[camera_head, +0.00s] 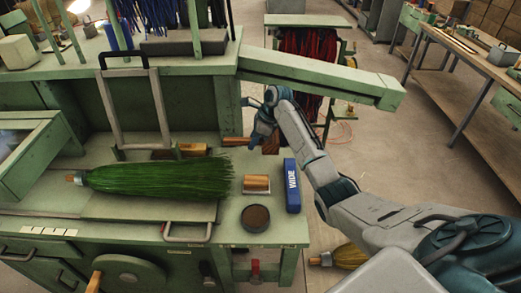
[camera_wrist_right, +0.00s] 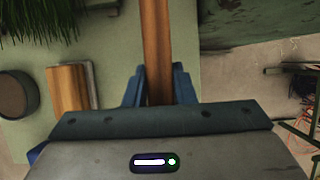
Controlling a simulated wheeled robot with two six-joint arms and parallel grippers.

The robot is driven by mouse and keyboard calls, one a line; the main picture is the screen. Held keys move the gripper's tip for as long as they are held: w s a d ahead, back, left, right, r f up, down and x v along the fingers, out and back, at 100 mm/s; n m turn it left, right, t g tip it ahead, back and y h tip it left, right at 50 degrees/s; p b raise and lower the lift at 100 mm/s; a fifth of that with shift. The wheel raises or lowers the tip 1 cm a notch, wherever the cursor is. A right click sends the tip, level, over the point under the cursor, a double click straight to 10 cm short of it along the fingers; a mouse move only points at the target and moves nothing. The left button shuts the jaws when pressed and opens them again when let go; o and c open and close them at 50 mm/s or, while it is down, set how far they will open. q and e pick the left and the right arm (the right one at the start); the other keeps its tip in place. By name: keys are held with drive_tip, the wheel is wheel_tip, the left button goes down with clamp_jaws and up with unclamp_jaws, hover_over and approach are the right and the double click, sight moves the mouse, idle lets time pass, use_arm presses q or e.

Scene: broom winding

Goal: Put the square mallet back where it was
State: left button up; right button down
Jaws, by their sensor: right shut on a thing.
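My right gripper (camera_head: 262,130) is low over the back right of the green bench. Its fingers (camera_wrist_right: 158,90) are shut around a brown wooden handle (camera_wrist_right: 156,40), which runs up out of the right wrist view. In the head view the handle (camera_head: 237,141) shows left of the gripper, with a reddish-brown part (camera_head: 271,145) just below it. A tan wooden block (camera_head: 193,149) lies in line with the handle, behind the green broom; I cannot tell whether it is the square mallet's head. My left gripper is not in view.
A green-bristled broom (camera_head: 150,181) lies across the bench. A wood-topped block (camera_head: 257,184), a round dark tin (camera_head: 256,217) and a blue box marked WIDE (camera_head: 291,186) stand at the right end. A sloping green beam (camera_head: 320,77) passes behind my right gripper.

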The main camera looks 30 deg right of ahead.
sight(250, 158)
drive_tip(key=shift+f, duration=0.8)
wheel_tip(250, 158, down, 3)
drive_tip(key=shift+s+d+p, duration=0.1)
drive_tip(key=shift+d+p, duration=0.05)
drive_tip(key=shift+p, duration=0.35)
drive_tip(key=shift+f, duration=0.3)
drive_tip(key=c, duration=1.2)
unclamp_jaws()
drive_tip(key=shift+f, duration=0.1)
